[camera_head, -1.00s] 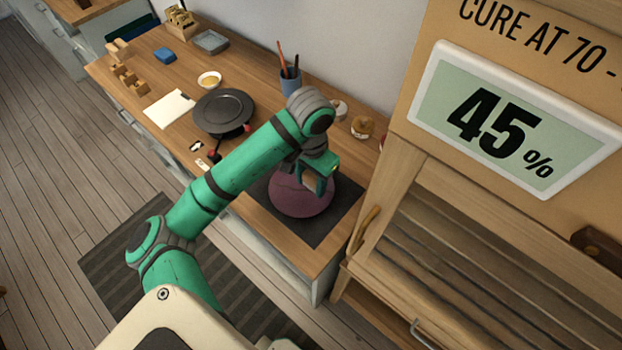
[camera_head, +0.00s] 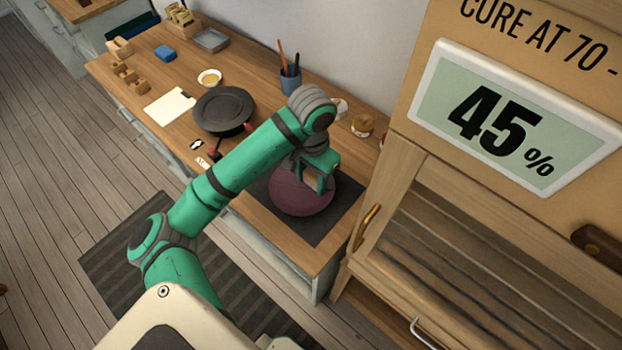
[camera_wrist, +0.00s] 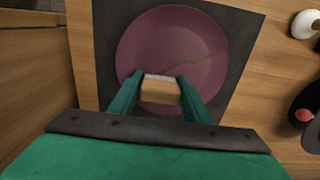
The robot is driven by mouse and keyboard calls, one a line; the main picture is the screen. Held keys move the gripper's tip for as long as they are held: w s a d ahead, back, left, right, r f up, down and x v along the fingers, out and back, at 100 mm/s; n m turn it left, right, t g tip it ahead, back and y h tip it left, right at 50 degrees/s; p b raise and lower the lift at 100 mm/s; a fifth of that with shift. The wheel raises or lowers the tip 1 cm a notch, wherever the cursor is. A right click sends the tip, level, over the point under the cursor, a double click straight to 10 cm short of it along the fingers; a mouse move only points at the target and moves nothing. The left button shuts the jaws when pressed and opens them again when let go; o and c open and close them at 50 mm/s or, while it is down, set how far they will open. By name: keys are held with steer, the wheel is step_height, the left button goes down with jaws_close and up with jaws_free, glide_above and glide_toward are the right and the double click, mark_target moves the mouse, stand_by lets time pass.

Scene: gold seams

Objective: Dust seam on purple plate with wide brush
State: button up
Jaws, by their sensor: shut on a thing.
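The purple plate (camera_head: 297,198) lies on a dark mat (camera_head: 340,222) near the bench's front right end, partly hidden by my arm in the head view. In the wrist view the plate (camera_wrist: 150,45) shows a thin gold-brown seam (camera_wrist: 193,60) across its right part. My gripper (camera_head: 318,190) is above the plate. In the wrist view its green fingers are shut on the wide brush (camera_wrist: 160,89), a light wooden block with a pale edge. The brush is beside the seam in this view. I cannot tell whether it touches the plate.
A dark round turntable (camera_head: 224,109) stands left of my arm, with a white sheet (camera_head: 170,104) beside it. A blue cup with brushes (camera_head: 290,80) and small jars (camera_head: 362,126) stand at the back. A wooden cabinet (camera_head: 400,215) is close on the right.

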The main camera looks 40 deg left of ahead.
mark_target(287, 185)
steer(key=shift+s+d, duration=0.1)
steer(key=shift+s, duration=0.2)
steer(key=shift+a, duration=0.85)
steer(key=shift+s+a+f, duration=0.1)
steer(key=shift+s+a, duration=0.45)
steer(key=shift+s, duration=0.25)
steer(key=shift+w+a, duration=0.1)
steer(key=shift+a, duration=0.85)
steer(key=shift+s+a, duration=0.45)
steer(key=shift+s, duration=0.35)
steer(key=shift+r, duration=0.25)
steer(key=shift+r, duration=0.7)
steer(key=shift+r, duration=0.15)
steer(key=shift+r, duration=2.1)
